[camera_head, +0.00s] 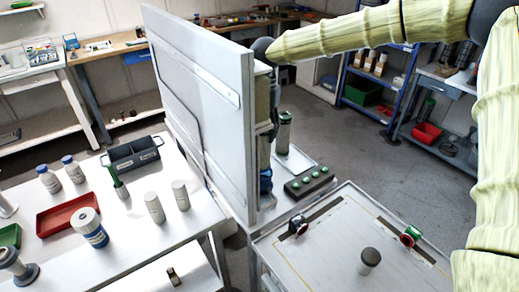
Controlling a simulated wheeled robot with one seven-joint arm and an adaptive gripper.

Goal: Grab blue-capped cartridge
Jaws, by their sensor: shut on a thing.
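My arm reaches in from the right and bends down behind the upright white panel (205,105). My gripper (269,158) shows only as a narrow strip past the panel's right edge, pointing down. At its lower end is a blue part (265,181), which looks like the blue-capped cartridge; the gripper is shut on it. The panel hides most of the gripper and the cartridge, so its tilt and whether it touches the surface below cannot be told.
Bottles with blue caps (48,179), a red tray (68,216) and a dark bin (133,153) stand on the left table. A black box with green buttons (310,182) and a dark-green-topped cylinder (284,131) are right of the panel. A grey-capped cylinder (368,261) stands on the front right table.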

